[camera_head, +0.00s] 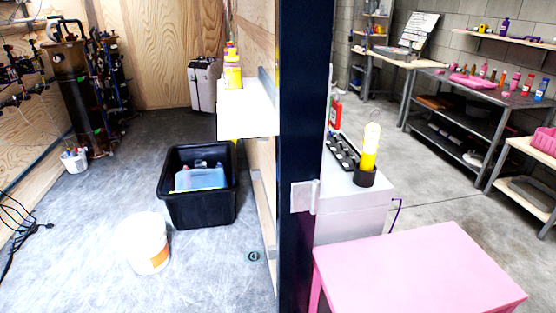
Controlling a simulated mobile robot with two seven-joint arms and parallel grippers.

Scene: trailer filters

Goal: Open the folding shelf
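Neither of my grippers is in view. A white panel (248,115), which may be the folding shelf, juts from the wooden wall just left of the dark post. A yellow bottle (232,76) stands at its far end. Whether the panel is folded or open is hard to tell. A pink flat-topped table (420,272) stands at the lower right, its top level.
A dark vertical post (304,120) with a light latch-like plate (305,197) divides the view. On the left floor stand a black bin (197,207) and a white bucket (146,243). A grey cabinet (350,213) stands behind the pink table. Workbenches line the right wall, with clear floor before them.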

